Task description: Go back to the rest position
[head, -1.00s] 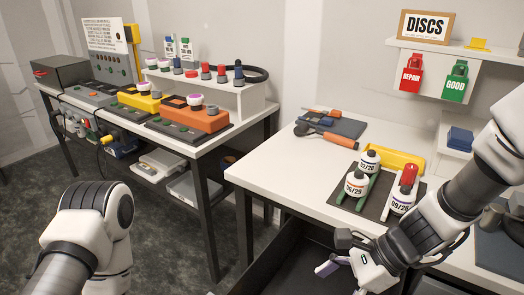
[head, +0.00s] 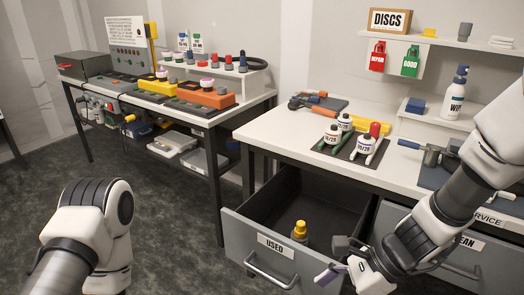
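My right gripper (head: 342,268) hangs at the lower right, in front of the bench and by the right side of the open drawer marked USED (head: 276,246). A small pale purple piece shows at its tip; whether it is held or part of the gripper I cannot tell. My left arm comes in at the lower left, and its gripper is out of the picture. A bottle with a yellow cap (head: 300,231) stands inside the open drawer. Several white labelled bottles (head: 365,145) stand in a rack on a dark mat on the bench, one with a red cap.
The white bench (head: 270,136) has its front edge behind my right arm. The open drawer juts into the floor space. A second bench (head: 70,84) with orange and yellow devices stands at the left. Dark floor at left centre is clear.

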